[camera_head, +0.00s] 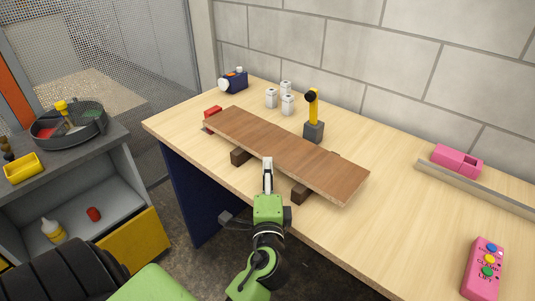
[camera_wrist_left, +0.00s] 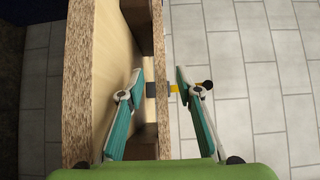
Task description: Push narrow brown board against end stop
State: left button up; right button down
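A long brown board (camera_head: 290,152) lies on dark blocks (camera_head: 302,192) above the wooden table, running from back left to front right. A red piece (camera_head: 212,112) shows at its far left end; I cannot tell whether it is the end stop or touches the board. My left gripper (camera_head: 267,163) is at the board's near long edge, around its middle. In the left wrist view my left gripper (camera_wrist_left: 159,76) is open, its fingers apart on either side of the board's edge (camera_wrist_left: 160,50). Finger contact is not clear. My right gripper is not in view.
Behind the board stand white canisters (camera_head: 287,104), a yellow-handled tool on a grey block (camera_head: 314,131) and a dark blue device (camera_head: 234,81). A metal rail (camera_head: 480,190), a pink block (camera_head: 457,160) and a pink button box (camera_head: 484,268) are at right.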

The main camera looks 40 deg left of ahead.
aim_at(267, 145)
pick_arm(q)
jog(key=p+x, duration=0.1)
jog(key=x, duration=1)
jog(key=shift+p, duration=0.4)
grip_shut()
grip_release()
jog(key=shift+s, duration=0.1)
jog(key=shift+s+d+f, duration=0.1)
jog(key=shift+s+d, duration=0.15)
jog(key=v, duration=1.1)
jog(key=shift+s+d, duration=0.1)
